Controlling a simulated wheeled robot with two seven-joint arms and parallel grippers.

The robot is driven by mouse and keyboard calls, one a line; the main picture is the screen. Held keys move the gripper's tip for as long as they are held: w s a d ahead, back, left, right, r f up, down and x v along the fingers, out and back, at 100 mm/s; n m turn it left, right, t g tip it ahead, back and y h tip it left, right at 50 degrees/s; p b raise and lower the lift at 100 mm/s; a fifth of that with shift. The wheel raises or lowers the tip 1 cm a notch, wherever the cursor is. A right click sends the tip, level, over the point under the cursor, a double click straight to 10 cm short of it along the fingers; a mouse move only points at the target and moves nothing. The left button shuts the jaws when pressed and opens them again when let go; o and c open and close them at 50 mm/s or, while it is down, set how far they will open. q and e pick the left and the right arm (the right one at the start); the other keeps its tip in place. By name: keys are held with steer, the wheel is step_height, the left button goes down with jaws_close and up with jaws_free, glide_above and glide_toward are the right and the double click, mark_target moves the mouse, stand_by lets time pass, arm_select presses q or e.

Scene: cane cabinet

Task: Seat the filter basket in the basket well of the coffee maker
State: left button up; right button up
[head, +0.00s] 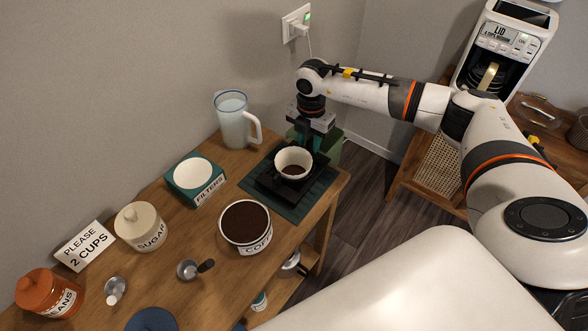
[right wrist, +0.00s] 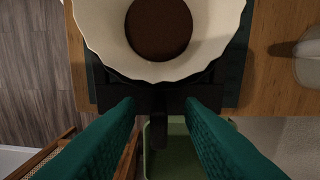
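The black filter basket (head: 268,181) sits on a dark green mat (head: 292,210) at the wooden table's right end. A white paper filter (head: 293,157) with brown grounds is in it. The right wrist view shows the filter (right wrist: 95,35) close up, and the basket's black handle (right wrist: 160,130) pointing toward me. My right gripper (head: 310,140) is behind the basket. Its green fingers (right wrist: 160,112) are open, one on each side of the handle, with gaps showing. The white coffee maker (head: 511,44) stands at the upper right. Its basket well cannot be made out clearly. My left gripper is out of view.
A water pitcher (head: 233,120), filter box (head: 188,184), coffee canister (head: 247,235) and sugar jar (head: 140,228) stand left of the mat. A green bin (head: 331,146) is behind the table end. The coffee maker is on a cane cabinet (head: 437,168), across a floor gap.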

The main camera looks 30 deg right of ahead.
jaws_close()
